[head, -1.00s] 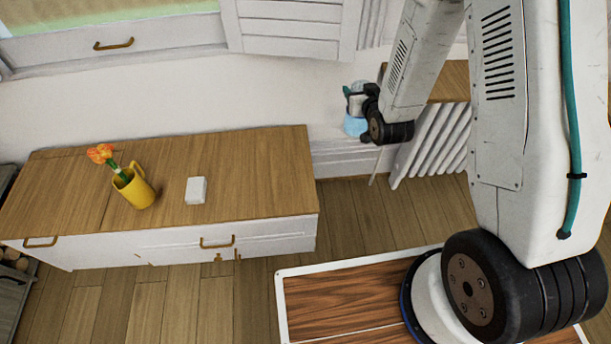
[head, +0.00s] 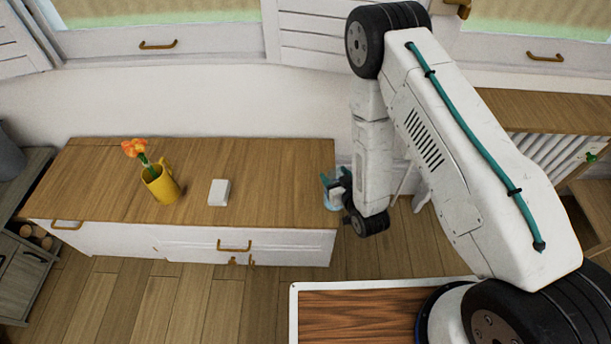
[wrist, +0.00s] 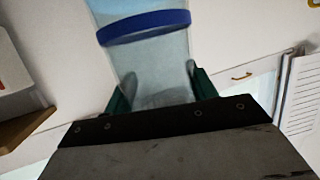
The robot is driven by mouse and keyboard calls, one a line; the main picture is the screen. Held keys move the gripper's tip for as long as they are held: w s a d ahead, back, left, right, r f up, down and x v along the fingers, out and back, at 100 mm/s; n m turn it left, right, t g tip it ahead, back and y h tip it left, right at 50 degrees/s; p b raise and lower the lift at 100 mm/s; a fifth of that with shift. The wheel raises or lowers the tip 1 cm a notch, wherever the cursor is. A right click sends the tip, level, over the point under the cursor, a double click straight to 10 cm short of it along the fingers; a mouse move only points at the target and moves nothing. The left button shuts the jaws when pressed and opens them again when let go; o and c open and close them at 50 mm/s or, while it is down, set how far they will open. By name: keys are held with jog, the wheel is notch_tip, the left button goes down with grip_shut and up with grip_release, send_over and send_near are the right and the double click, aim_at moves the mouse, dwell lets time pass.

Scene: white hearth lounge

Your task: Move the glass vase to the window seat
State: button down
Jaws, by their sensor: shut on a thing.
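The glass vase (wrist: 148,55) is pale and clear with a dark blue band, and fills the upper middle of the wrist view. My gripper (wrist: 162,92) is shut on it, one green finger on each side. In the head view the vase (head: 330,201) shows as a small light-blue patch, partly hidden by my gripper (head: 336,183). It is just beside the right end of the window seat (head: 270,175), a long wooden-topped bench with white drawers. I cannot tell its exact height against the top.
On the seat stand a yellow mug (head: 162,185) with an orange flower and a white block (head: 219,192). The top right of the block is bare. A radiator (head: 560,150) under a wooden shelf is at right. A grey cabinet (head: 25,265) is at left.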

jog(key=w+a+f, duration=0.4)
jog(key=w+a, duration=0.2)
jog(key=a, duration=0.3)
jog(key=shift+w+a+f, duration=0.2)
jog(key=shift+w+f, duration=0.05)
jog(key=shift+w, duration=0.1)
jog(key=shift+c, duration=2.4)
grip_release()
jog(key=shift+f, duration=0.15)
jog(key=v, duration=1.2)
